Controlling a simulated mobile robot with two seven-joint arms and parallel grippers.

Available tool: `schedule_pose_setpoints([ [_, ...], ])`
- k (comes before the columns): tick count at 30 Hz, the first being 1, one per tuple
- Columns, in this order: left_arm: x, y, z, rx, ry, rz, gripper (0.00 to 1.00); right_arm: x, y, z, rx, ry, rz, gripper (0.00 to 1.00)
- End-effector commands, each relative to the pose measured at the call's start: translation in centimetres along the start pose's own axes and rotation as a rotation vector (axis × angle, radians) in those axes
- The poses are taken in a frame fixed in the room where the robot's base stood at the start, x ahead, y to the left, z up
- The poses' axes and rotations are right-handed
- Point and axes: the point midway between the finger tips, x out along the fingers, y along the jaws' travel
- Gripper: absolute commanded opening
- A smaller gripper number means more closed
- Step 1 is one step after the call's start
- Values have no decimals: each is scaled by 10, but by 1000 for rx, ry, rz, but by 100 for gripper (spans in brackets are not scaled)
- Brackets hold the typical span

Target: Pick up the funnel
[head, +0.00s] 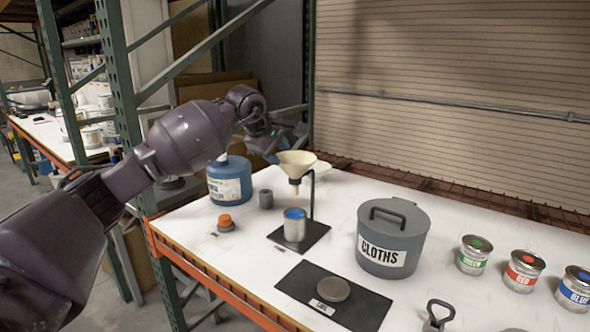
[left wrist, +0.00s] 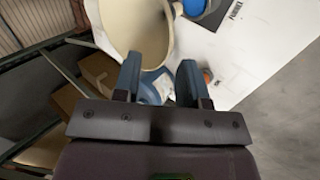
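The cream funnel (head: 295,160) sits upright in a black stand (head: 312,200), above a can with a blue top (head: 294,225). My left gripper (head: 288,142) is at the funnel's back left side, close to its rim. In the left wrist view the gripper (left wrist: 159,70) is open, with a gap between its two dark fingers. There the wide mouth of the funnel (left wrist: 135,28) lies just beyond the fingertips. One finger overlaps the mouth and the other is outside its right edge. I cannot tell whether they touch the funnel. My right gripper is not in view.
A blue container (head: 229,182), a small grey cup (head: 266,199) and an orange-topped item (head: 225,222) stand left of the stand. A green rack post (head: 122,100) rises at the left.

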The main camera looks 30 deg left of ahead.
Motion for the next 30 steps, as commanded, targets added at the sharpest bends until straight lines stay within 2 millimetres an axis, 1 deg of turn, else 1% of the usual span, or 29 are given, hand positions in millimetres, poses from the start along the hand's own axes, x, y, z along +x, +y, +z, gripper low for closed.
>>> schedule_pose_setpoints([
  [4, 12, -2, 2, -1, -2, -1, 39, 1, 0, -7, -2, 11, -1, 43],
  [7, 25, -5, 3, -3, -4, -1, 39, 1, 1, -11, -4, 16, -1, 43],
  [12, 46, -6, 2, -3, -2, 0, 39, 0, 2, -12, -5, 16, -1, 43],
  [16, 52, -6, 2, -1, -2, 1, 39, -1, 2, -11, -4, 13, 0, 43],
  [22, 53, -7, 2, -1, -1, 1, 39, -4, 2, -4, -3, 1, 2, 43],
  [23, 53, -7, 2, -1, -1, 1, 37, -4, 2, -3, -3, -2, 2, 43],
  [30, 53, -7, 2, -1, -1, 1, 0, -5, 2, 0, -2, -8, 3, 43],
])
